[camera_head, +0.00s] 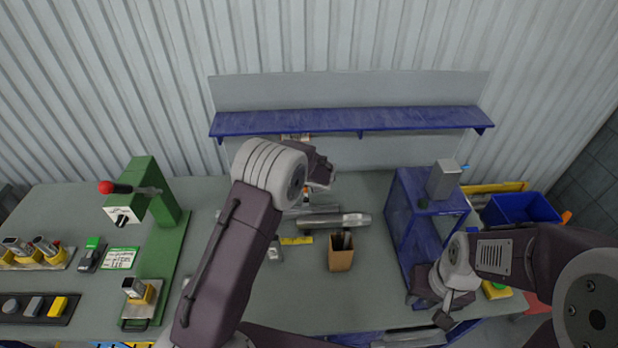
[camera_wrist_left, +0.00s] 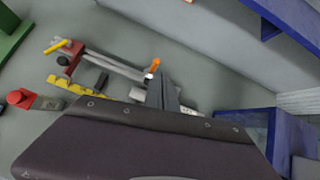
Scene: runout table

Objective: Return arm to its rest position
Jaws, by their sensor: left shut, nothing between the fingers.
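My left arm reaches up over the middle of the table (camera_head: 300,315). Its gripper (camera_head: 318,185) is at the far end of the arm, partly hidden behind the wrist, in front of the wall below the blue shelf. In the left wrist view the left gripper (camera_wrist_left: 163,88) has its grey fingers together, with nothing between them. My right arm comes in from the right, folded low by the table's front right. Its gripper (camera_head: 443,310) hangs beside the blue stand (camera_head: 402,232); its finger gap is not clear.
A blue wall shelf (camera_head: 350,121) runs along the back. A green press (camera_head: 165,205) with a red-knobbed lever stands left. A cardboard box (camera_head: 341,258) and a metal cylinder (camera_head: 335,220) are mid-table. A blue bin (camera_head: 520,210) is at right. Table is bare right of the cardboard box.

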